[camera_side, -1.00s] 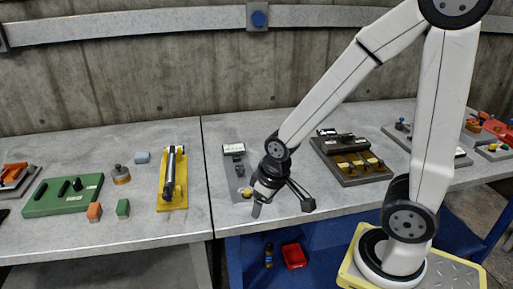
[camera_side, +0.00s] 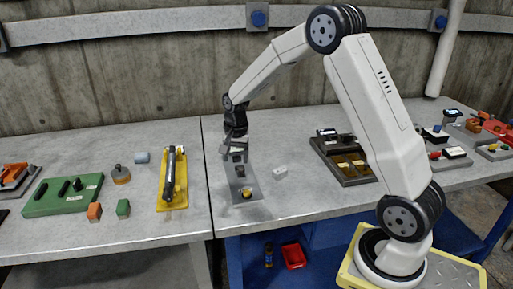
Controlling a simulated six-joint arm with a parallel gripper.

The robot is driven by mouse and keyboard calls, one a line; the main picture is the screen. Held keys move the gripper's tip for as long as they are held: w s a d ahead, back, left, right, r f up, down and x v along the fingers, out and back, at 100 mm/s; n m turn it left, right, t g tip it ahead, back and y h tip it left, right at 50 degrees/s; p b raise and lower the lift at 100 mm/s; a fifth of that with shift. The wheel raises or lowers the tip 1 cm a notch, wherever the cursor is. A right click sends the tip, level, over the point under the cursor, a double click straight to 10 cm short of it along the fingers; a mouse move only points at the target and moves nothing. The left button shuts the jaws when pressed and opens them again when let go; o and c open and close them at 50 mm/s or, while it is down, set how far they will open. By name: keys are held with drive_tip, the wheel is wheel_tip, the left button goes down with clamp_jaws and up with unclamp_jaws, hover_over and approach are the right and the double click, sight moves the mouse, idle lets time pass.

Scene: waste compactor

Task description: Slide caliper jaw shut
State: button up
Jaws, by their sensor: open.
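A grey plate (camera_side: 252,182) lies near the front left of the right-hand bench. It bears a dark block (camera_side: 240,171) and a small yellow round piece (camera_side: 247,193). This may be the caliper fixture, but the parts are too small for me to tell which is the sliding jaw. My gripper (camera_side: 235,150) is open and points down over the far end of the plate. It hides part of that end. I cannot tell whether its fingers touch anything there.
A small white block (camera_side: 280,172) lies right of the plate. A dark tray with brown inserts (camera_side: 345,160) stands further right. On the left bench are a yellow stand with a dark cylinder (camera_side: 172,195) and a green board (camera_side: 50,207). Bare bench lies behind the plate.

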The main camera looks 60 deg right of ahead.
sight(241, 168)
drive_tip(key=w+d+m, duration=0.1)
drive_tip(key=d, duration=0.1)
drive_tip(key=w+d+f+m, duration=0.1)
drive_tip(key=d+m, duration=0.1)
drive_tip(key=d, duration=0.1)
drive_tip(key=w+d+f+m, duration=0.1)
drive_tip(key=d+m, duration=0.1)
drive_tip(key=shift+w+d+g, duration=0.4)
drive_tip(key=shift+f, duration=3.95)
clamp_jaws()
